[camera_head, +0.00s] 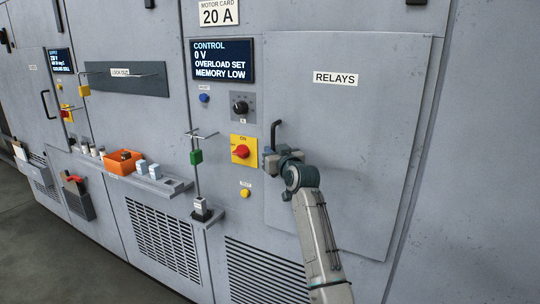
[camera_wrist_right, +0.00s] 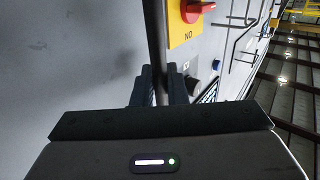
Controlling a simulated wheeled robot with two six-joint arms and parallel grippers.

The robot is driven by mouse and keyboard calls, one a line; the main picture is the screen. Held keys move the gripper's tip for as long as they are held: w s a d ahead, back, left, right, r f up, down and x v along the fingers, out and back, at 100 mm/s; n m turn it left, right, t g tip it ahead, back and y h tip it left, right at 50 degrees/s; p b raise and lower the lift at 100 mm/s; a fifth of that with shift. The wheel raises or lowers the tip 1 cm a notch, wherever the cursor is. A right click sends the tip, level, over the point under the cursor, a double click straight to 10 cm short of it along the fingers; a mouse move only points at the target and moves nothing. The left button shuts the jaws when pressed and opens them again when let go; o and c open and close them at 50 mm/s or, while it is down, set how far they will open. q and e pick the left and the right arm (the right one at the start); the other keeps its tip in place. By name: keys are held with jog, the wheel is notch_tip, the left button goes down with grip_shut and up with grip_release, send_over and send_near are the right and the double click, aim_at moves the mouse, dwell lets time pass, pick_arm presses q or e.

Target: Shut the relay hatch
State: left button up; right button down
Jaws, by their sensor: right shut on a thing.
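The relay hatch (camera_head: 350,130) is a large grey panel labelled RELAYS on the right of the cabinet front in the head view. Its dark upright handle (camera_head: 275,128) is near the hatch's left edge. My right gripper (camera_head: 272,162) is at the handle's lower part, with the arm coming up from below. In the right wrist view, the dark handle bar (camera_wrist_right: 155,38) runs between the two fingers of my right gripper (camera_wrist_right: 158,88), which are shut on it. The hatch looks close to the cabinet face; I cannot tell whether a small gap is left. My left gripper is not in view.
Left of the hatch are a red rotary switch on a yellow plate (camera_head: 243,150), a black knob (camera_head: 240,106) and a display (camera_head: 222,61). A narrow shelf (camera_head: 175,187) with an orange bin (camera_head: 122,162) juts out lower left. Open floor (camera_head: 70,265) lies at the bottom left.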

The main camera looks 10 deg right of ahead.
jog(key=c, duration=1.5)
grip_release()
jog(key=shift+s, duration=0.1)
jog(key=shift+c, duration=0.2)
jog(key=shift+s+f, duration=0.1)
jog(key=shift+s, duration=0.2)
jog(key=b+v, duration=0.3)
jog(key=v, duration=0.7)
jog(key=shift+d, duration=0.1)
